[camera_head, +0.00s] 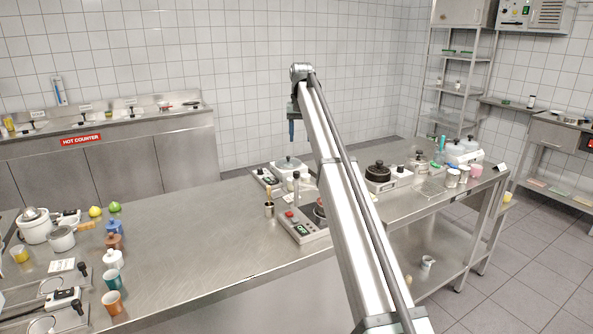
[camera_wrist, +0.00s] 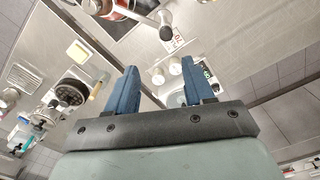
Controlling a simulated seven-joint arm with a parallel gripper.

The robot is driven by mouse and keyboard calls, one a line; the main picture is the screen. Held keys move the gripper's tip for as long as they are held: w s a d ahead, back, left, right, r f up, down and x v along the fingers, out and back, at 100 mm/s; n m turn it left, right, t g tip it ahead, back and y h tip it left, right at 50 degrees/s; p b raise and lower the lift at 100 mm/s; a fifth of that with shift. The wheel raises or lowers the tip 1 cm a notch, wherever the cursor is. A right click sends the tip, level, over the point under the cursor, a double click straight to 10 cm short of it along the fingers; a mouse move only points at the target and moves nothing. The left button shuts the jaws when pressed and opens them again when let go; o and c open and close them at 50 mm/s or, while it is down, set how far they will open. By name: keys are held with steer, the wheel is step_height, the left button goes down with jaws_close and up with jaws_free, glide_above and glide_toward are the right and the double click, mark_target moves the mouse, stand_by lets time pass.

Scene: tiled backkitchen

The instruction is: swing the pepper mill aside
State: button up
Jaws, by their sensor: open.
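A slim upright thing with a dark top, perhaps the pepper mill (camera_head: 296,188), stands on the steel table behind the hotplate. I cannot tell for sure that it is the mill. In the wrist view a dark-knobbed steel thing (camera_wrist: 166,30) at the top may be the same one. My gripper (camera_head: 291,142) hangs fingers down above the table's far middle part, clear of everything. In the wrist view its blue fingers (camera_wrist: 153,78) are apart with nothing held between them; two small white pots (camera_wrist: 166,71) show below, beyond the gap.
A hotplate with a red knob (camera_head: 302,230) stands beside the mill-like thing, with a red pot partly hidden by my arm. A cup with a wooden-handled tool (camera_head: 269,210) is to its left. A black pot (camera_head: 377,176) stands right. The table's left middle is clear.

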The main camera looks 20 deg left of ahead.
mark_target(297, 172)
steer(key=f, duration=0.4)
steer(key=a+f, duration=0.1)
steer(key=f, duration=0.8)
steer(key=shift+s+a+f, duration=0.15)
steer(key=shift+s+f, duration=0.05)
jaws_close()
stand_by(0.4)
